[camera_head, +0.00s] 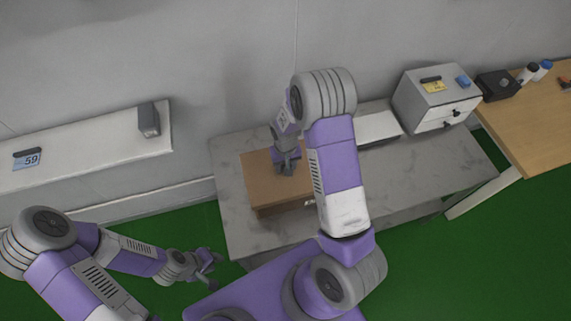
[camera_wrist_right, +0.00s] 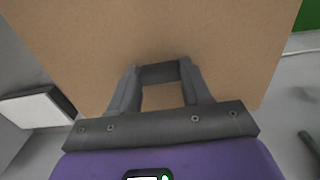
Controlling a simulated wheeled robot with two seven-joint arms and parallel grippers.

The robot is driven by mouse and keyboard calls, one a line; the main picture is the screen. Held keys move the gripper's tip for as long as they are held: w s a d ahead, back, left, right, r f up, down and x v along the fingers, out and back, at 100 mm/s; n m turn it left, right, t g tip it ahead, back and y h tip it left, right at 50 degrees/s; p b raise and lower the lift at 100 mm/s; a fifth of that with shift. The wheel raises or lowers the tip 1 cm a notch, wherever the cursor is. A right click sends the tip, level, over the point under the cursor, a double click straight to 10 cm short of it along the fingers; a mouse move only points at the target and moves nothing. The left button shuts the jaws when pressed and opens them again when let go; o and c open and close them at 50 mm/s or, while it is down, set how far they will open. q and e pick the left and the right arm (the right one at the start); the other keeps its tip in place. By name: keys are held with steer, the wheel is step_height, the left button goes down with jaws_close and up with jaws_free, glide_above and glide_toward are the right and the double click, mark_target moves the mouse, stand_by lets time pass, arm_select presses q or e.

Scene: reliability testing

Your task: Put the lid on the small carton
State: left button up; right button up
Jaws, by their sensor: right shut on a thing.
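A brown cardboard box shape, the small carton with a flat top that looks like its lid (camera_head: 260,172), is at the left part of the grey table. The carton's front side (camera_head: 283,208) shows below the top; I cannot tell whether the lid rests on it or hangs just above. My right gripper (camera_head: 287,167) points down at the lid and is shut on a dark grip on it. In the right wrist view the lid (camera_wrist_right: 160,30) fills the upper middle, with the dark grip (camera_wrist_right: 160,73) between the fingers. My left gripper (camera_head: 210,266) is open and empty, left of the table.
The grey marbled table (camera_head: 430,165) has free room at right. A grey drawer box (camera_head: 432,97) with a blue item stands at its back right. A white flat box (camera_head: 378,126) lies behind my right arm. A wooden table (camera_head: 535,120) adjoins at right; a white shelf (camera_head: 90,150) is at left.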

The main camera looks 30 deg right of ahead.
steer(key=shift+f+b, duration=0.6)
stand_by(0.6)
steer(key=o, duration=1.1)
steer(key=shift+o, duration=0.5)
steer(key=o, duration=0.4)
steer(key=shift+c, duration=0.2)
steer(key=shift+r, duration=0.1)
steer(key=shift+r+p, duration=2.55)
steer(key=shift+r, duration=0.95)
